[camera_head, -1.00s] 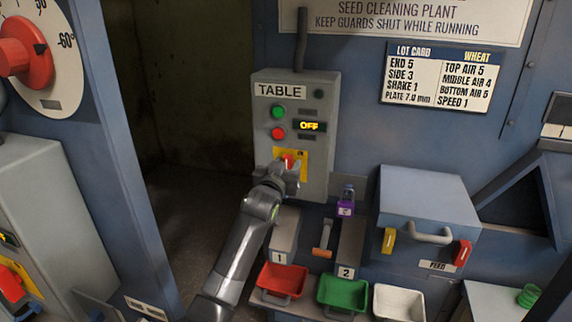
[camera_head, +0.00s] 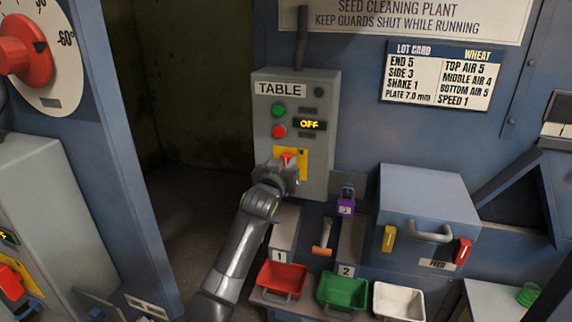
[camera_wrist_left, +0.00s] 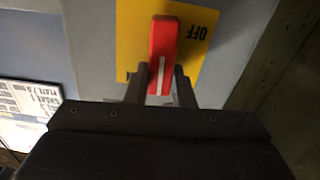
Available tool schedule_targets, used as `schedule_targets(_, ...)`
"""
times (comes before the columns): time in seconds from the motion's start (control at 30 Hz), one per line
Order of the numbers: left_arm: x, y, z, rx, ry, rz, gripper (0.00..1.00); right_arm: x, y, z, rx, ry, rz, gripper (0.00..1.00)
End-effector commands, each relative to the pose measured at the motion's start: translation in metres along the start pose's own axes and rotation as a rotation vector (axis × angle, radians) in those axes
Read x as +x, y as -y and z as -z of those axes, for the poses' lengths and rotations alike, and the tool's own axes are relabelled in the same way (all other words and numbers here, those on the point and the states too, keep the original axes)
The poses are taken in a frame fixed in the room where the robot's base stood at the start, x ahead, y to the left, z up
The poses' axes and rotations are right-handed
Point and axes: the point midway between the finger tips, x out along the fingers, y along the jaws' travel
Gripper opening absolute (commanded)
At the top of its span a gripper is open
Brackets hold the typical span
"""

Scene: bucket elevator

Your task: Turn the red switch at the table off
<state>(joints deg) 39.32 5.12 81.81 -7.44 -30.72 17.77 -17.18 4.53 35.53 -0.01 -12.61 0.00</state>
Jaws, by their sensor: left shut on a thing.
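The grey TABLE control box (camera_head: 322,100) is on the blue machine wall, with a green button, a red button and a lit display reading OFF. Low on the box, the red switch (camera_head: 288,156) sits on a yellow plate (camera_head: 304,166). My left gripper (camera_head: 284,167) is at the switch and hides part of it. In the left wrist view the red switch handle (camera_wrist_left: 163,50) stands between the two fingers of my left gripper (camera_wrist_left: 160,84), with OFF lettering on the plate beside it. My left gripper is shut on the handle. My right gripper is not in view.
Red (camera_head: 281,278), green (camera_head: 343,292) and white (camera_head: 399,302) bins stand below the box. A blue-grey feed box (camera_head: 430,205) with a handle is at the right. A dark opening (camera_head: 195,120) lies left of the box. Another grey box (camera_head: 38,200) stands at the far left.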

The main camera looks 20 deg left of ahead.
Motion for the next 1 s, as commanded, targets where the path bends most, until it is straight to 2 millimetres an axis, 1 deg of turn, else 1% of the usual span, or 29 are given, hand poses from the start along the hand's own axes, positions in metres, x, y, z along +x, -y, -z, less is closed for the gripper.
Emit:
schedule_targets(0.27, 0.0, 0.004, -0.001, -0.205, 0.0, 0.001, 0.0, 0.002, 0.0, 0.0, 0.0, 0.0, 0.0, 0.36)
schedule_targets(1.0, 0.0, 0.016, -0.008, -0.908, 0.0, 0.001, 0.0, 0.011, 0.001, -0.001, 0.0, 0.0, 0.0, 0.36)
